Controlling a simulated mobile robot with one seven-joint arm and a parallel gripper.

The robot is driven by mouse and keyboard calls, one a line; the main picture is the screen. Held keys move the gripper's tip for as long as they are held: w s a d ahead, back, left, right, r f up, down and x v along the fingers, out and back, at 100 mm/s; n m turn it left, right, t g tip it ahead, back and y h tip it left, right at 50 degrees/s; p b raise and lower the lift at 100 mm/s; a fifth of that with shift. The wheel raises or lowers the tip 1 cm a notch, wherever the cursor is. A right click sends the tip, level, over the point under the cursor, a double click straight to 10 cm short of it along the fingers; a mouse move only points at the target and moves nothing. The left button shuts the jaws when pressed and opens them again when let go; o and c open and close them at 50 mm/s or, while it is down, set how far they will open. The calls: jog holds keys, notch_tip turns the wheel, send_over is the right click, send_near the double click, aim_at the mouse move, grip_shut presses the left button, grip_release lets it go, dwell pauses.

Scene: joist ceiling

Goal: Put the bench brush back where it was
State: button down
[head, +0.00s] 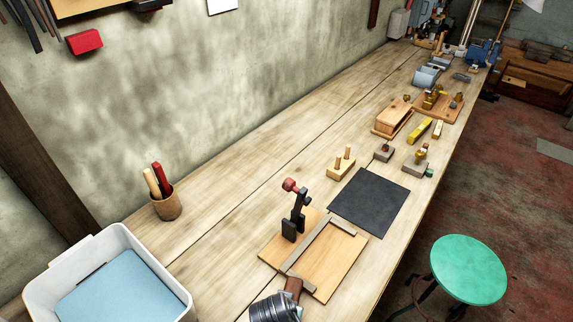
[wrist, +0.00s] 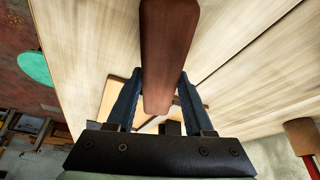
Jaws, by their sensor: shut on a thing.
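The bench brush shows as a dark reddish-brown wooden bar (wrist: 168,45) in the wrist view. It runs from the top edge down between the two dark fingers of my gripper (wrist: 160,82), which is shut on it. Bristles cannot be made out. In the head view my gripper (head: 280,300) is at the bottom edge, with a short piece of the brown brush (head: 294,284) beside it. It is by the near edge of a light wooden board (head: 335,268); the height above the bench is hard to tell.
A red-knobbed clamp (head: 293,210) stands upright on the board. A black mat (head: 368,203) lies beyond it, then several tools. A wooden cup (head: 167,208) and a white bin (head: 170,283) with a blue bottom are at left. Bare bench (head: 225,205) lies between. A green stool (head: 468,268) stands right.

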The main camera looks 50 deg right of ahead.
jog(key=shift+f, duration=0.1)
jog(key=shift+c, duration=1.4)
grip_release()
jog(key=shift+r, duration=0.2)
jog(key=v, duration=1.1)
jog(key=shift+a+r+b, duration=0.2)
jog(key=shift+r+b, duration=0.15)
jog(key=shift+b, duration=0.05)
